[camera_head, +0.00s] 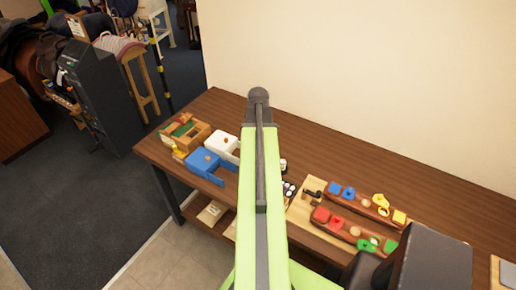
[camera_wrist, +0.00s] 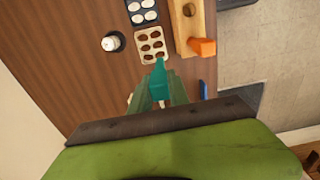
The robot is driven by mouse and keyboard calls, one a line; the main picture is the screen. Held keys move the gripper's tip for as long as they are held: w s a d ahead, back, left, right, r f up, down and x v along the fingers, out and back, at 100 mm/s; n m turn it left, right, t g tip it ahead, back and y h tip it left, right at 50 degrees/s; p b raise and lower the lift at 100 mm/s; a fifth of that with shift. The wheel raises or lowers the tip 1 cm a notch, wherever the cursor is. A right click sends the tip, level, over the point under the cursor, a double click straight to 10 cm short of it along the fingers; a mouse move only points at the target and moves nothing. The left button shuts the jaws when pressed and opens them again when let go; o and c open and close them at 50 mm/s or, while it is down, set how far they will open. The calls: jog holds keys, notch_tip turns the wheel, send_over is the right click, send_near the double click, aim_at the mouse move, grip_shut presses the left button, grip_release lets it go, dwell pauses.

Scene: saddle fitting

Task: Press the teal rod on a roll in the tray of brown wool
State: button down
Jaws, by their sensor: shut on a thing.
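My gripper (camera_wrist: 160,99) shows in the wrist view, its two green fingers shut on the teal rod (camera_wrist: 159,75). The rod points up the picture, and its tip is at the lower edge of the cream tray of brown wool (camera_wrist: 138,47) in that view. Several dark brown rolls (camera_wrist: 158,44) sit in the tray's hollows. I cannot tell whether the rod touches the tray or is above it. In the head view my arm hides the gripper, the rod and the brown wool tray.
A dark tray of white rolls (camera_wrist: 134,4) adjoins the brown one. A white jar (camera_wrist: 112,43) stands to its left, a wooden block with an orange piece (camera_wrist: 203,47) to its right. In the head view, blue (camera_head: 205,163) and white bins (camera_head: 222,143) stand left of my arm.

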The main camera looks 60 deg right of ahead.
jog(key=shift+f+b, duration=2.4)
jog(key=shift+f, duration=0.05)
jog(key=shift+s+f+b, duration=0.1)
jog(key=shift+f+b, duration=0.95)
dwell(0.3)
